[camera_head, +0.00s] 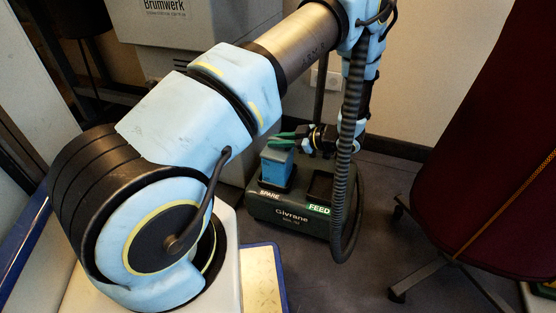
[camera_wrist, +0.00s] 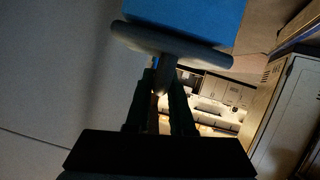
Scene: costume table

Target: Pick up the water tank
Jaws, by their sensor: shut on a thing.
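The water tank (camera_head: 276,170) is a blue box with a grey top, upright at the SPARE side of a dark green base unit (camera_head: 290,215) on the floor. I cannot tell whether it is lifted clear of its seat. My gripper (camera_head: 281,139), with green fingers, reaches in from the right at the tank's top. In the wrist view the blue tank body (camera_wrist: 185,14) and its grey top with a stem-like grip fill the upper middle. My gripper (camera_wrist: 164,85) is shut on that grip there; the fingers are dark and the exact contact is hard to see.
The FEED side of the base unit has a dark, empty-looking recess (camera_head: 320,186). A maroon-draped stand (camera_head: 480,130) on a wheeled base is at the right. A grey cabinet (camera_head: 205,25) stands behind. Dark floor (camera_head: 365,270) is open in front of the unit.

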